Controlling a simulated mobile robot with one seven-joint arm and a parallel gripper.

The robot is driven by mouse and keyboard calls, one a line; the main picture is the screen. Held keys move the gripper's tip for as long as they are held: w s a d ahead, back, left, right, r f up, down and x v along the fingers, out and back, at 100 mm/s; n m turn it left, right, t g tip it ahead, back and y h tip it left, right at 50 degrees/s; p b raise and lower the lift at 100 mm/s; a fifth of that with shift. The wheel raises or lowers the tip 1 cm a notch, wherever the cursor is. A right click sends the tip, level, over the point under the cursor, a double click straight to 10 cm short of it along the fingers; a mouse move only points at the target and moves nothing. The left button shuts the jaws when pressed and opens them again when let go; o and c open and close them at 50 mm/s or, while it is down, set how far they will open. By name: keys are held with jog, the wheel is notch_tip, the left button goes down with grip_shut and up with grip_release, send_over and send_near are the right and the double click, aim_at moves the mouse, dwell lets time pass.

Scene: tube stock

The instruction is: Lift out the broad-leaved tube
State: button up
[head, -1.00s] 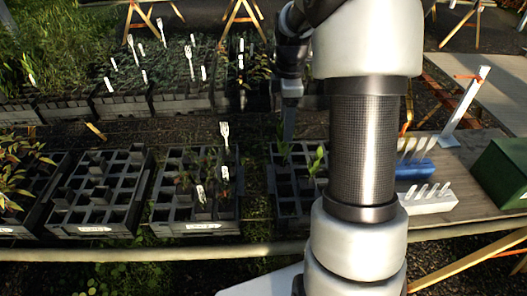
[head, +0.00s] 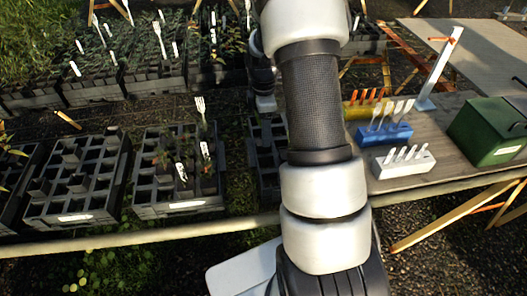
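The near-right black tube crate (head: 268,188) stands on the bench, mostly covered by my arm. Only its left strip of cells shows. The broad-leaved tube is hidden behind my arm at this moment. My gripper (head: 266,112) points down over the back of this crate. Its fingertips are small and dark against the crate, so I cannot tell whether they are open, shut or holding something.
Left of it stands a crate (head: 183,208) with small plants and white labels, then a mostly empty crate (head: 75,217). At right are a yellow rack (head: 352,112), a blue rack (head: 385,137), a white rack (head: 402,165) and a green box (head: 487,130).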

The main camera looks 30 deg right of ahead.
aim_at(263, 152)
notch_tip(263, 152, down, 4)
jog(key=shift+w+r, duration=0.1)
grip_shut()
jog(key=shift+r, duration=0.1)
